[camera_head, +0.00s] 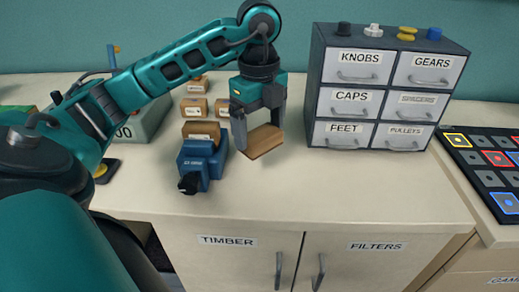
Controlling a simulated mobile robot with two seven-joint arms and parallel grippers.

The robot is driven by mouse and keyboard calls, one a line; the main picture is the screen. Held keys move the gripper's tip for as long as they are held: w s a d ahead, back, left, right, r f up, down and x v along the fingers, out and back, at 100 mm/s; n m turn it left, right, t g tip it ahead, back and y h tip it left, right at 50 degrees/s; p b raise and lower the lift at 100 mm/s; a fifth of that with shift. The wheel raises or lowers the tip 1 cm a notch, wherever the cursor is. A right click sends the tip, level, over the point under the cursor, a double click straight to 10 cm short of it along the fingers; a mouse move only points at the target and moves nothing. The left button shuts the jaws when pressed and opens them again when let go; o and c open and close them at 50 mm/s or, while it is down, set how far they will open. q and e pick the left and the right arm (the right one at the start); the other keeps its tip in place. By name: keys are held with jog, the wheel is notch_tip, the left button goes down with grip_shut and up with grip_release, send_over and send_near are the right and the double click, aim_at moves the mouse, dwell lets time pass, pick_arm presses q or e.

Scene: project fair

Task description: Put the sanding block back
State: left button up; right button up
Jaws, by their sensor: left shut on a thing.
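My left gripper (259,128) is shut on a tan-brown block (263,143), which looks like the sanding block. It holds the block tilted, over the bench to the right of a blue vise (198,158). Several similar tan blocks, including one at the back (197,86), one in the middle (194,107) and one in front (201,131), sit behind the vise. Any gap between the held block and the bench top is hard to judge. My right gripper is out of view.
A grey drawer cabinet (390,51) with labelled drawers and coloured knobs on top stands right of the gripper. A dark tray of coloured tiles (465,179) lies far right. A grey-green box (146,127) is partly behind my left arm. The bench front (340,195) is clear.

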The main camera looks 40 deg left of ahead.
pick_arm(q)
jog(key=shift+f, duration=0.95)
notch_tip(320, 180, down, 4)
jog(key=shift+f+b, duration=0.1)
jog(key=shift+b, duration=0.3)
jog(key=shift+f, duration=0.3)
jog(key=o, duration=0.8)
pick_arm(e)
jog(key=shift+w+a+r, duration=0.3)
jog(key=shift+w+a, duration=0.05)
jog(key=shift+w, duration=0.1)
